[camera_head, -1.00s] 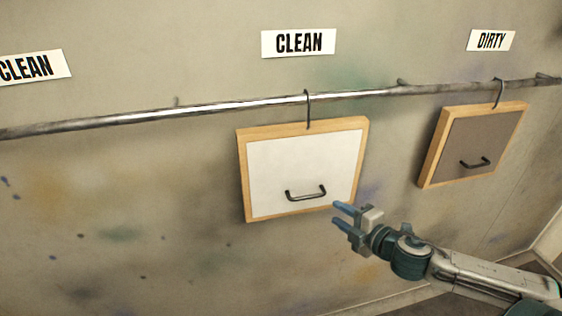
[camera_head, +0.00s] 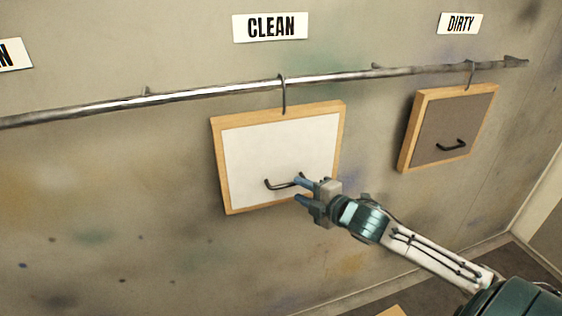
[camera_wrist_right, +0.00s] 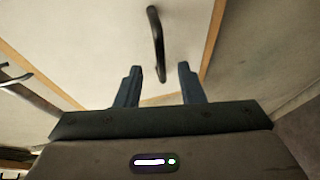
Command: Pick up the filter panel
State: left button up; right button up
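A white filter panel (camera_head: 270,150) with a wooden frame hangs by a hook from the rail, under a CLEAN sign. It has a dark handle (camera_head: 280,184) low on its face, which also shows in the right wrist view (camera_wrist_right: 157,45). My right gripper (camera_head: 298,190) is open at the handle's right end. In the right wrist view the handle's near end lies between the two spread blue fingers (camera_wrist_right: 160,85), with gaps on both sides. A grey-brown panel (camera_head: 455,120) with a handle hangs at right under a DIRTY sign. My left gripper is not in view.
The metal rail (camera_head: 200,95) runs across the wall above the panels. The CLEAN sign (camera_head: 271,27) and DIRTY sign (camera_head: 461,23) are above it. The rail at left holds no panel. A bit of wood (camera_head: 392,311) shows at the bottom edge.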

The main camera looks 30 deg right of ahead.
aim_at(292, 185)
jog(key=shift+d+p+x, duration=0.15)
jog(key=shift+p+x, duration=0.2)
jog(key=shift+x, duration=0.65)
jog(key=shift+d+p+x, duration=0.15)
jog(key=shift+p+x, duration=0.15)
jog(key=shift+x, duration=0.65)
jog(key=shift+w+a+f, duration=0.2)
jog(key=shift+w, duration=0.45)
grip_shut()
